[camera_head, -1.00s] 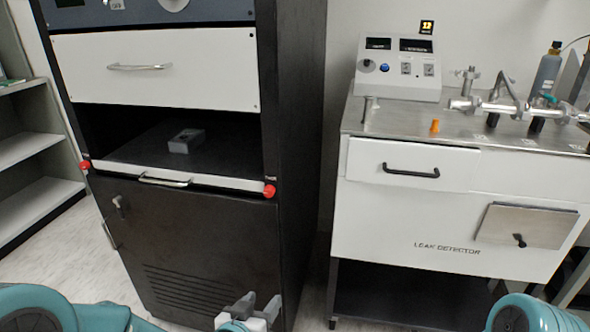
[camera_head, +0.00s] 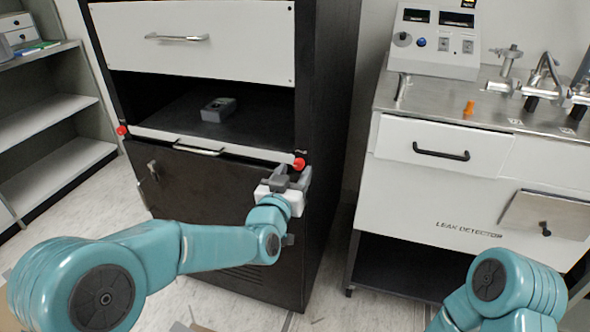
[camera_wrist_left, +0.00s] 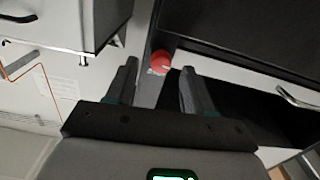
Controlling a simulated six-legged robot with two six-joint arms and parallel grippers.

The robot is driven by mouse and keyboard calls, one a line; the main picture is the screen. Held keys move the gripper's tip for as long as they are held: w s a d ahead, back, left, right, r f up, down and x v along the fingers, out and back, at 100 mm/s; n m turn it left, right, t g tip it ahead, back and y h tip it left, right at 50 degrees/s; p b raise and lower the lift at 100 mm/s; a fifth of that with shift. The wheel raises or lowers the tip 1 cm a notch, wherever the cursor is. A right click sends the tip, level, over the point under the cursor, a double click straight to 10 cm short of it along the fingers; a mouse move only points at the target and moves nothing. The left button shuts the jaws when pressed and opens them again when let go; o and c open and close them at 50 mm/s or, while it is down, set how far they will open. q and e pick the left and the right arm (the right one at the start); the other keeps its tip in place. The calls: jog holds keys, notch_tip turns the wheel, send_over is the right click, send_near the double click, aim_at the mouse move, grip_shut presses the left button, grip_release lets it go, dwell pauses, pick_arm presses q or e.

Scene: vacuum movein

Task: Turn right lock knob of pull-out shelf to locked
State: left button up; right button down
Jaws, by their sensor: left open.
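The pull-out shelf (camera_head: 165,137) sits in the dark cabinet, with its white front edge and metal handle showing. Its red right lock knob (camera_head: 299,164) is at the right end of that edge, and its red left knob (camera_head: 122,130) is at the left end. My left gripper (camera_head: 291,178) is open just below and in front of the right knob. In the left wrist view the right knob (camera_wrist_left: 161,63) appears between the two open fingers (camera_wrist_left: 158,72), with no clear contact. My right arm (camera_head: 508,288) shows at lower right, but its gripper is out of view.
A small grey block (camera_head: 218,109) lies inside on the shelf. A white leak detector cart (camera_head: 440,195) with a black drawer handle stands to the right, across a narrow gap. Open shelving (camera_head: 60,120) is at the left. Floor shows in front of the cabinet.

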aim_at(299, 164)
pick_arm(q)
jog(key=shift+x, duration=1.1)
grip_shut()
jog(key=shift+f+n+b, duration=0.2)
jog(key=shift+n+b, duration=0.3)
jog(key=shift+b, duration=0.3)
jog(key=shift+r, duration=0.1)
jog(key=shift+r+n, duration=0.15)
jog(key=shift+n, duration=0.15)
